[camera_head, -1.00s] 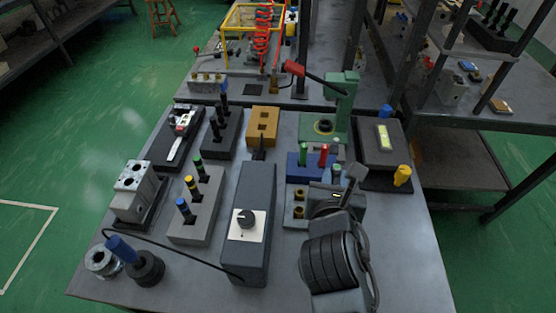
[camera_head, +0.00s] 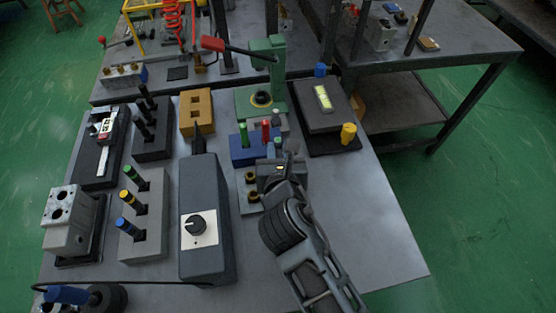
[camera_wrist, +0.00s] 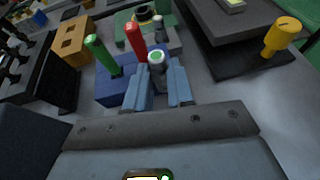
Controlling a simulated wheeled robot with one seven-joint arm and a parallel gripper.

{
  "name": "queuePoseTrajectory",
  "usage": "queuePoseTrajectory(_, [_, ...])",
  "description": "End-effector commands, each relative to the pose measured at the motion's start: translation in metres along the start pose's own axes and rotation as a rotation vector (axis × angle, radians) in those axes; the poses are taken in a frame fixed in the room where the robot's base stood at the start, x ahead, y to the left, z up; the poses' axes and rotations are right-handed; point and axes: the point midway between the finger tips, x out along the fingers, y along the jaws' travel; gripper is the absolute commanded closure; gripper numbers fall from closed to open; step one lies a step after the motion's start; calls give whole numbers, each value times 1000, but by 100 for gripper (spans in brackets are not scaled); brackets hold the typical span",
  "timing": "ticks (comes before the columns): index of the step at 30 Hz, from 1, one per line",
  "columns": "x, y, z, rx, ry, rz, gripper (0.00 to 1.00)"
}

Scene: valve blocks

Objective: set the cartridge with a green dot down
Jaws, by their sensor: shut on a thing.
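The cartridge with a green dot (camera_wrist: 157,58) is a grey cylinder, green dot facing up, between my gripper's fingers in the wrist view. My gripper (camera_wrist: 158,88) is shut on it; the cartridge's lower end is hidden. In the head view my gripper (camera_head: 280,165) is just right of a blue block (camera_head: 245,152). A green cartridge (camera_head: 244,132) and a red cartridge (camera_head: 265,130) stand upright in that block; they also show in the wrist view, green (camera_wrist: 100,52) and red (camera_wrist: 136,40). I cannot tell whether the held cartridge touches the block.
A grey plate with brass sockets (camera_head: 247,200) is left of my gripper. A dark grey box with a knob (camera_head: 205,240) stands further left. The table's right front is clear.

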Motion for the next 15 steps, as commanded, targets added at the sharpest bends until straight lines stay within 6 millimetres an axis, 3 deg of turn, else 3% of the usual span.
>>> queuePoseTrajectory(6, [11,-1,-37,-3,19,-2,100])
queuePoseTrajectory(13, [12,-2,-44,-1,25,-5,100])
queuePoseTrajectory(14, [12,-3,-44,-1,26,-5,76])
queuePoseTrajectory(15, [12,-3,-44,-2,25,-5,72])
